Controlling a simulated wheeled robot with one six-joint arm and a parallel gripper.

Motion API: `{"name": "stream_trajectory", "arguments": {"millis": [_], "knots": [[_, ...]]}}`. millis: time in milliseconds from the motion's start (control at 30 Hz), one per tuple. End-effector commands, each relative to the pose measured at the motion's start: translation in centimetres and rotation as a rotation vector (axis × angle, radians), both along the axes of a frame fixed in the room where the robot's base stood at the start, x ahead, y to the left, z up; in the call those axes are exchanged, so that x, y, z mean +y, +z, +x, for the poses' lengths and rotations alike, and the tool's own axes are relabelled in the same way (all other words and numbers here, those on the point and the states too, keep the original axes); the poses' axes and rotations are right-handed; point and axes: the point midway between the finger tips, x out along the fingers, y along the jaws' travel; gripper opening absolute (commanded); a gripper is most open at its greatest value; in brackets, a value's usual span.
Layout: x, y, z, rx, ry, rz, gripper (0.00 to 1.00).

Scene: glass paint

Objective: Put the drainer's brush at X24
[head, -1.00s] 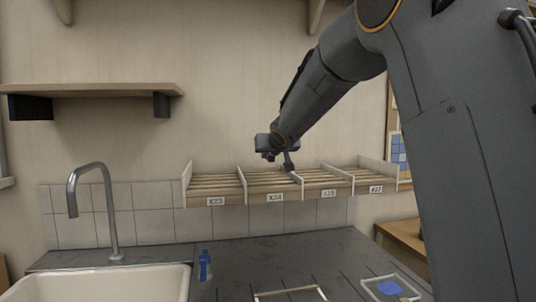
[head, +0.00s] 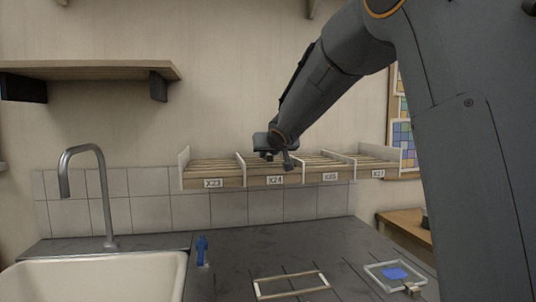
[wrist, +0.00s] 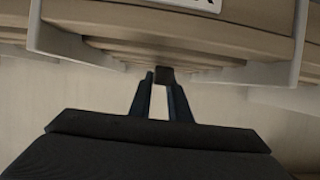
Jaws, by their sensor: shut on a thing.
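The slatted rack (head: 228,182) hangs on the wall, split by pale dividers into labelled bays. The X24 label (head: 275,180) is on its front edge. My gripper (head: 278,160) is at the X24 bay, around the height of the slats. In the wrist view my gripper (wrist: 164,79) is shut on a small dark thing, taken as the brush (wrist: 165,74). Most of the brush is hidden, and I cannot tell whether it touches the slats. The bay's slats (wrist: 170,45) show just beyond the fingertips, between two dividers.
Bays X23 (head: 213,183) and X25 (head: 330,177) flank X24. Below are a sink (head: 100,262) with a tap (head: 107,200), a dark worktop (head: 240,255), a small blue object (head: 202,250), an empty frame (head: 290,275) and a framed pane with a blue patch (head: 396,273).

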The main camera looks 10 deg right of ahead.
Motion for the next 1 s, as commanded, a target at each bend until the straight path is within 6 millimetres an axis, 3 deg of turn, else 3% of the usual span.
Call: {"name": "stream_trajectory", "arguments": {"millis": [1000], "knots": [[-0.01, -0.72, 0.01, -0.001, 0.0, 0.0, 0.0]]}}
